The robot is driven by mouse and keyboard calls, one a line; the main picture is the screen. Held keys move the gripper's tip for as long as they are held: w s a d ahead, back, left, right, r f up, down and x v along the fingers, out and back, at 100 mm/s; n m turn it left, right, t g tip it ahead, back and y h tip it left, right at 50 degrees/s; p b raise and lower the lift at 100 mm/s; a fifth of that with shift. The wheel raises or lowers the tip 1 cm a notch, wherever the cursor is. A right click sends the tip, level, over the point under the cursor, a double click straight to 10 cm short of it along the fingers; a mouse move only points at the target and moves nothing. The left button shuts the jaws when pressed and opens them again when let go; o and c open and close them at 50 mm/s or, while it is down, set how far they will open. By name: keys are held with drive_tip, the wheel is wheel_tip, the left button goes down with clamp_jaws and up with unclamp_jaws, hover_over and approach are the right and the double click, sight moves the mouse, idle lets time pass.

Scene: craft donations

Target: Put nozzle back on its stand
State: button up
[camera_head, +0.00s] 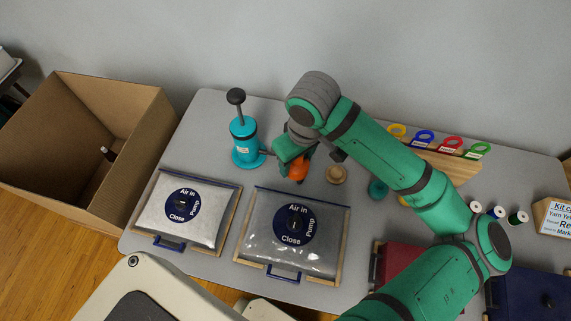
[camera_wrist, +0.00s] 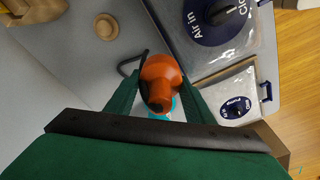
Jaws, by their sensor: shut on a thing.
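The orange nozzle (camera_head: 298,169) is held in my gripper (camera_head: 295,160), above the grey table. In the wrist view the nozzle (camera_wrist: 160,80) sits between the two green fingers, with a black hose running off beside it. A small round wooden piece (camera_head: 336,174), which looks like the stand, is on the table just right of the nozzle. It also shows at the upper left of the wrist view (camera_wrist: 105,26), with nothing on it. The teal hand pump (camera_head: 243,138) stands upright left of my gripper.
Two clear bags with blue valve dials, a left bag (camera_head: 155,214) and a middle bag (camera_head: 262,240), lie in front. An open cardboard box (camera_head: 150,140) is at the left. A rack with coloured rings (camera_head: 440,160) and several thread spools are at the right.

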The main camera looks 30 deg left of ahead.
drive_tip(key=w+d+m, duration=0.2)
drive_tip(key=w+d, duration=0.2)
drive_tip(key=w, duration=0.3)
drive_tip(key=w+d+m, duration=0.2)
drive_tip(key=w+d, duration=0.2)
drive_tip(key=w, duration=0.3)
hover_over(336, 170)
drive_tip(key=shift+s+d+f, duration=0.1)
drive_tip(key=shift+d+f, duration=0.05)
drive_tip(key=shift+f, duration=7.5)
drive_tip(key=shift+f, duration=0.95)
drive_tip(key=shift+f, duration=0.1)
drive_tip(key=shift+f, duration=0.25)
drive_tip(key=o, duration=1.2)
drive_tip(key=shift+c, duration=0.2)
